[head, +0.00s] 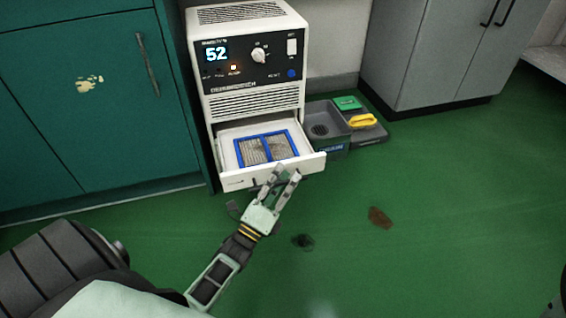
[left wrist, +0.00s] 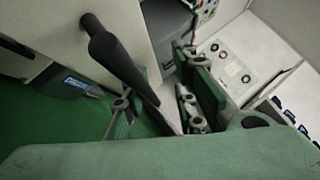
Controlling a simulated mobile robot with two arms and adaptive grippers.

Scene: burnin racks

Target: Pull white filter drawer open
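The white filter drawer (head: 235,180) at the bottom of the white machine (head: 200,90) stands open in the head view. A blue-framed filter (head: 267,149) with grey mesh lies in it. My left gripper (head: 286,174) is at the drawer's front, with its two fingers spread apart. In the left wrist view, the dark bar handle (left wrist: 118,58) reaches in between the spread fingers (left wrist: 160,105), closer to the left one. I cannot tell whether a finger touches it. The handle is partly hidden by the gripper in the head view. My right gripper is not in view.
A grey bin (head: 328,128) and a tray with a yellow item (head: 362,121) and a green item (head: 347,102) stand right of the drawer. Teal cabinets (head: 80,110) are at left, a grey cabinet (head: 425,55) at right. Brown debris (head: 380,217) and a dark clump (head: 303,241) lie on the green floor.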

